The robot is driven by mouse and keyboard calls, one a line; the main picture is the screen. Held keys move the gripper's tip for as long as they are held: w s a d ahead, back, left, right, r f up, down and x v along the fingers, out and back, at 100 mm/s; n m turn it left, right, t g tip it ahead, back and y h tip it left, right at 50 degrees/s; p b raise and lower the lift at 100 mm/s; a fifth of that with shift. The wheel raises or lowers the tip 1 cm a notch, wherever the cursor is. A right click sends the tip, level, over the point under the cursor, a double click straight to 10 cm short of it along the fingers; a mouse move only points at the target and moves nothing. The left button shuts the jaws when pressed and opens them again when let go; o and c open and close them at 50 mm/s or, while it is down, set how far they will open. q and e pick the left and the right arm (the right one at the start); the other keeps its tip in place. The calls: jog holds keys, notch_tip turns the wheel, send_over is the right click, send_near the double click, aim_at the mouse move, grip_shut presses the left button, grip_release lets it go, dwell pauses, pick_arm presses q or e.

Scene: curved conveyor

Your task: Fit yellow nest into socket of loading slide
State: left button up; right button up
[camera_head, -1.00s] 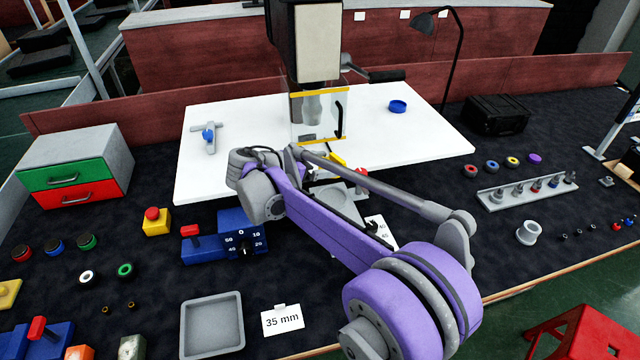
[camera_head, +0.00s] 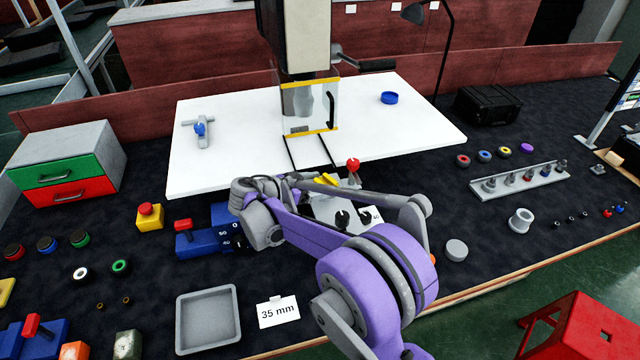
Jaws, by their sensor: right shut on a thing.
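My right arm reaches in from the lower right, and its gripper (camera_head: 308,179) is low over the bench in front of the white board. The gripper is small and partly hidden by my own arm links. It is shut on the yellow nest (camera_head: 327,180), of which only a small yellow part shows beside the links. The loading slide's dark rails (camera_head: 310,152) run from under the clear-guarded press toward the gripper. The socket is hidden or too small to make out. My left gripper is not in view.
The press guard (camera_head: 309,105) stands behind the gripper. A red-knobbed lever (camera_head: 353,166) is close on its right. A blue block with a dial (camera_head: 205,242) lies left of my arm. A grey tray (camera_head: 207,318) and a 35 mm card (camera_head: 278,312) lie in front.

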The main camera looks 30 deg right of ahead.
jog(key=o, duration=1.1)
jog(key=shift+r, duration=0.1)
jog(key=v, duration=1.2)
